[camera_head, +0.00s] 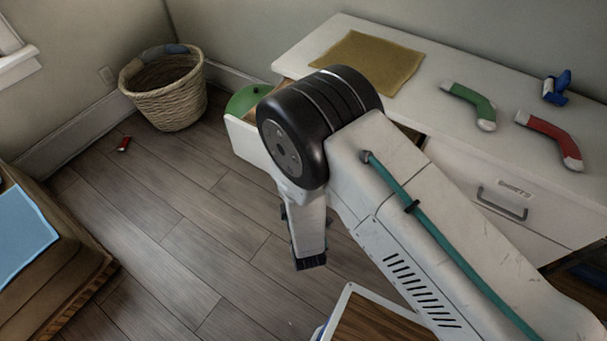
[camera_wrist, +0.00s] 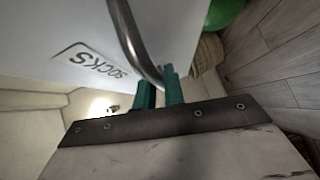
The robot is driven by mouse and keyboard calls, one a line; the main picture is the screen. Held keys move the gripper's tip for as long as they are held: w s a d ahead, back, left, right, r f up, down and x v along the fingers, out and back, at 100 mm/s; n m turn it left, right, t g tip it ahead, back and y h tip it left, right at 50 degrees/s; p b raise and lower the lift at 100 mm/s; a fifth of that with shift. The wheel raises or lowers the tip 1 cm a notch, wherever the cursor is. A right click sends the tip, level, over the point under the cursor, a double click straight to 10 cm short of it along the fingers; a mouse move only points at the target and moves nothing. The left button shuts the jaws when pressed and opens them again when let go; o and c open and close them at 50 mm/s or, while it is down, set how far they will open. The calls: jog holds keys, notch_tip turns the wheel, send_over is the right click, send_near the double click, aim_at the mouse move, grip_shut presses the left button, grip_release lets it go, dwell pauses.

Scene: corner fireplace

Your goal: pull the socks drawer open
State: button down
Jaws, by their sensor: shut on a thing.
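The socks drawer (camera_head: 244,142) sticks out from the left part of the white dresser, so it stands at least partly open. Its front fills the upper left of the wrist view, with a SOCKS label (camera_wrist: 92,64). My gripper (camera_wrist: 160,88) has its teal fingers shut on the drawer's curved metal handle (camera_wrist: 135,42), near one end of it. In the head view my arm hides the handle, the fingertips and much of the drawer.
A green rounded thing (camera_head: 246,99) shows at the drawer's far side. The shirts drawer (camera_head: 500,195) is shut. Socks, a mustard cloth (camera_head: 368,64) and a blue object (camera_head: 556,88) lie on the dresser top (camera_head: 455,68). A wicker basket (camera_head: 170,100) stands in the corner. Floor left of the drawer is mostly clear.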

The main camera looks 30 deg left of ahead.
jog(key=shift+s+d+f, duration=0.1)
jog(key=shift+s, duration=1.15)
jog(key=shift+s+d+f, duration=0.1)
jog(key=shift+s, duration=1.1)
jog(key=c, duration=1.5)
grip_release()
jog(key=shift+c, duration=0.2)
jog(key=shift+o, duration=0.3)
jog(key=shift+r, duration=0.1)
jog(key=shift+a, duration=0.1)
jog(key=shift+s, duration=0.15)
jog(key=v, duration=0.7)
jog(key=shift+s+d, duration=0.2)
jog(key=shift+d, duration=0.05)
jog(key=shift+r, duration=0.15)
